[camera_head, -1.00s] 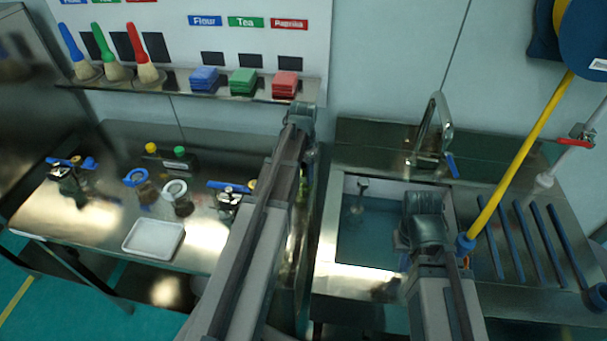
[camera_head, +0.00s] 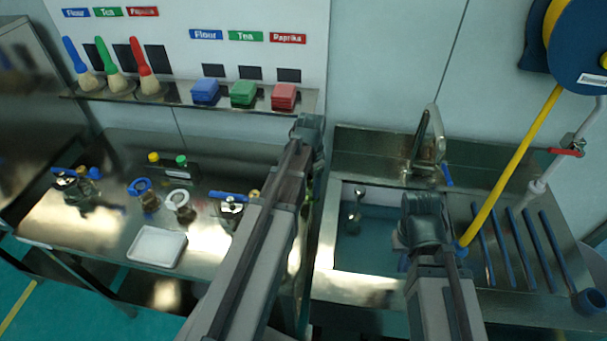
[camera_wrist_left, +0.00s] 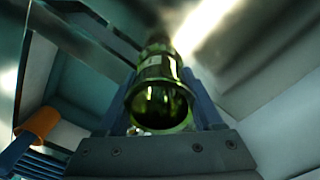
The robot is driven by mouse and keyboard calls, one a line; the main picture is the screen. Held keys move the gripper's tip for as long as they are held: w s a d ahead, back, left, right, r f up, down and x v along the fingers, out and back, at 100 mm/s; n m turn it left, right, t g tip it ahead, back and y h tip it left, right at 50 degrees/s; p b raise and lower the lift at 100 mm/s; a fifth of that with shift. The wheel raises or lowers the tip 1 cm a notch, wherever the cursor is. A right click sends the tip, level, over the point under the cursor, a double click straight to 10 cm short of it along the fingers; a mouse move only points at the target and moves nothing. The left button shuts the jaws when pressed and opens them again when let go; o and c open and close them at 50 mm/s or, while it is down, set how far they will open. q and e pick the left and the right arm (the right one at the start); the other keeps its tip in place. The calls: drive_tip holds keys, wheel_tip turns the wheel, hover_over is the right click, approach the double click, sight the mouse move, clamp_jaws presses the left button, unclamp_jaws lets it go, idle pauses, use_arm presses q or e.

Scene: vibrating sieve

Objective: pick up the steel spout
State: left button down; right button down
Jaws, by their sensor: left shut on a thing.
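The steel spout (camera_wrist_left: 160,100) is a shiny tube with a flanged round mouth and green-tinted reflections in the left wrist view. My left gripper (camera_wrist_left: 163,78) is shut on it, with one blue finger along each side. In the head view, my left wrist (camera_head: 307,130) is between the work table and the sink, and its fingers are hidden behind the arm. My right gripper (camera_head: 425,225) is over the right part of the sink; its fingers are hidden.
The steel table (camera_head: 95,215) at left holds a white tray (camera_head: 157,246), jars and blue-handled clamps. A shelf (camera_head: 180,97) behind holds brushes and coloured blocks. The sink (camera_head: 360,262) has a tap (camera_head: 430,135); a yellow hose (camera_head: 515,160) hangs at right.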

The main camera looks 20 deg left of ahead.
use_arm(q)
drive_tip(key=s+d, duration=0.7)
drive_tip(key=d, duration=0.1)
drive_tip(key=shift+r+p, duration=0.45)
use_arm(e)
drive_tip(key=shift+r, duration=0.5)
